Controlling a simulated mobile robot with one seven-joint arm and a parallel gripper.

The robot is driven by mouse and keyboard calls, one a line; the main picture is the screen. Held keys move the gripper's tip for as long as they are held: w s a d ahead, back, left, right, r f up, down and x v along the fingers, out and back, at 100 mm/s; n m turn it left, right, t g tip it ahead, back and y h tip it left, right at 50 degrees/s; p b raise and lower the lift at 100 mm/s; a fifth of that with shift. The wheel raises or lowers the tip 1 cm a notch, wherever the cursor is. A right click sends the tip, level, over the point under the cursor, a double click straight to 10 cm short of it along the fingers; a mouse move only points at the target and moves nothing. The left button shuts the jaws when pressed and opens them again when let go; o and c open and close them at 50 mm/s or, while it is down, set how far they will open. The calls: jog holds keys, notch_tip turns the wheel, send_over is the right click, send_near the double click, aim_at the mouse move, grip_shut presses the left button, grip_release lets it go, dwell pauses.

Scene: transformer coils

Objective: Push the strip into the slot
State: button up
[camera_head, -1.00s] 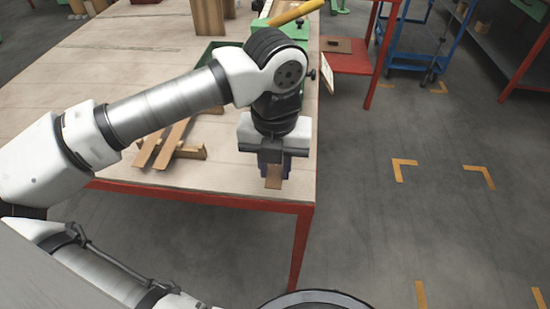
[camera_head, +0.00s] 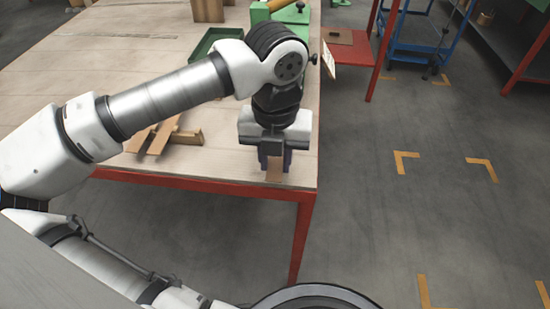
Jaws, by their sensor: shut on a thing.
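My gripper (camera_head: 275,165) points down at the front right corner of the table. Its dark fingers are shut on a brown strip (camera_head: 274,173), whose lower part shows between them, close to the table's front edge. I cannot tell whether the strip touches the tabletop. The slot is not visible; my gripper and wrist cover that spot. More brown strips (camera_head: 162,136) lie tilted on a small wooden rack (camera_head: 188,138) to the left of my gripper.
The wooden table (camera_head: 110,80) has a red frame. A green tray (camera_head: 207,40) and a green device (camera_head: 289,13) stand behind my arm. A red side table (camera_head: 349,55) and a blue cart (camera_head: 416,54) are to the right. The floor at the right front is clear.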

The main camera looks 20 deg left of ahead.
jog(key=shift+w+a+b, duration=0.2)
jog(key=shift+w, duration=0.35)
jog(key=shift+w+a+b, duration=0.15)
jog(key=shift+w, duration=0.4)
jog(key=o, duration=1)
jog(key=shift+w+r, duration=0.1)
notch_tip(320, 180, up, 14)
jog(key=shift+f+p, duration=0.2)
jog(key=shift+p, duration=0.1)
